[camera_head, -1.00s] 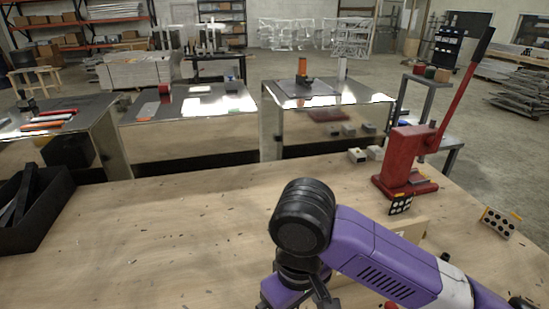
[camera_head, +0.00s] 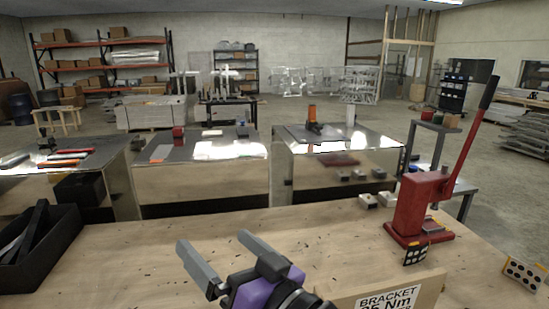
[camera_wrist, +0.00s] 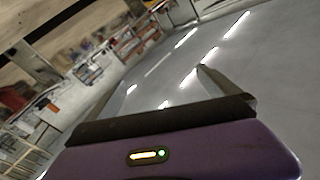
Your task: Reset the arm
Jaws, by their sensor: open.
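My gripper (camera_head: 222,256) shows at the bottom middle of the head view, above the wooden table (camera_head: 130,262). Its two grey fingers are spread apart with nothing between them, and they point up and to the left. In the wrist view my gripper's fingers (camera_wrist: 160,88) also stand apart and empty. Behind them that view shows the tilted room and a grey surface with bright strips of light. Most of my arm is outside the head view.
A black bin (camera_head: 40,245) stands at the table's left. A red lever press (camera_head: 418,205) stands at the right. A box labelled "BRACKET" (camera_head: 345,304) is at the front, close to my gripper's right. Metal-topped benches (camera_head: 205,180) stand behind.

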